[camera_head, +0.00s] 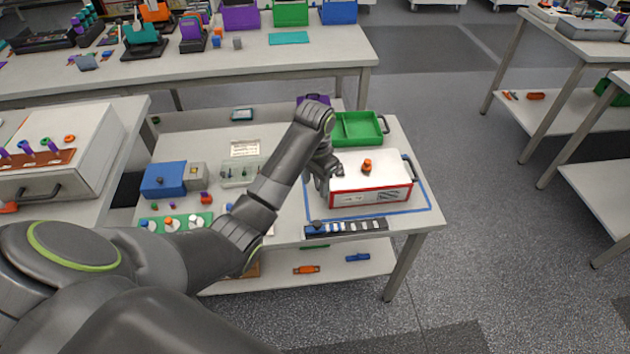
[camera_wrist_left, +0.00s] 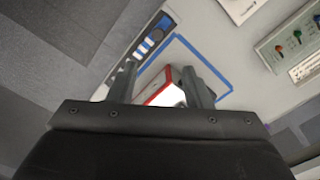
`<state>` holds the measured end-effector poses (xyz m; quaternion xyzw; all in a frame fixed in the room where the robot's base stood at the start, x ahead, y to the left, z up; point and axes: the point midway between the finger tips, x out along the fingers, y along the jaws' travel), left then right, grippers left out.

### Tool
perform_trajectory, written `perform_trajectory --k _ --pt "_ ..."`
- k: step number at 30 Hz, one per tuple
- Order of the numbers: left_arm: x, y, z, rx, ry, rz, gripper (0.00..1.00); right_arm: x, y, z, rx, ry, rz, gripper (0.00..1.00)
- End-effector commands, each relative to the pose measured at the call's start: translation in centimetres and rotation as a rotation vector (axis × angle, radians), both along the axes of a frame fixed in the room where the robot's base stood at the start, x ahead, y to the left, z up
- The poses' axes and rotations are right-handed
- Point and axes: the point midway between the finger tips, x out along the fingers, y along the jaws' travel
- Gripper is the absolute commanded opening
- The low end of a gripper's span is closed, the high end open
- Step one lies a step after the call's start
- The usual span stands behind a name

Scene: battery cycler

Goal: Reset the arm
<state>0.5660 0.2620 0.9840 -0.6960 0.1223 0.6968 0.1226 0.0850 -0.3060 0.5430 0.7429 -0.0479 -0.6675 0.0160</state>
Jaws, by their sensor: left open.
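My left arm reaches across the picture from the left in the head view. My left gripper (camera_head: 324,178) is at the left end of a white box with a red-edged front (camera_head: 371,188), which is likely the battery cycler. In the left wrist view my left gripper (camera_wrist_left: 163,82) has its two fingers apart, with part of the white and red box (camera_wrist_left: 168,92) showing between them. I cannot tell whether a finger touches the box. An orange knob-like part (camera_head: 367,166) sits on the box's top. My right gripper is in neither view.
The box stands inside a blue outline (camera_head: 430,207) on the table. A green tray (camera_head: 358,128) lies behind it and a black slotted strip (camera_head: 346,228) in front. A blue box (camera_head: 163,180) and small parts stand left.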

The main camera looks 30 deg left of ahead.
Motion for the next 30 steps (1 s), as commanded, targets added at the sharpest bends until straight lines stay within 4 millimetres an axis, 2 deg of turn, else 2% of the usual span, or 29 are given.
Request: perform_trajectory --k 10,14,17,22,27,30 --pt "-0.1 0.0 -0.1 0.000 0.000 0.001 0.45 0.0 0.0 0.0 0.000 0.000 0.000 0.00" --pt "-1.2 0.3 -1.2 0.003 -0.007 0.014 0.45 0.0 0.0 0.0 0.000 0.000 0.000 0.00" --pt "-3.5 0.7 -3.1 0.007 -0.029 0.039 0.45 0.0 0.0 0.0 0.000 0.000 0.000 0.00" --pt "-9.1 1.5 -6.3 0.016 -0.088 0.102 0.45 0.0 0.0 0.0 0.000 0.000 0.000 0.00" --pt "-15.2 2.3 -7.9 0.029 -0.152 0.173 0.45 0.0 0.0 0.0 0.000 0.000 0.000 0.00" --pt "-18.9 2.7 -8.2 0.038 -0.189 0.215 0.45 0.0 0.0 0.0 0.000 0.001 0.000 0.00"
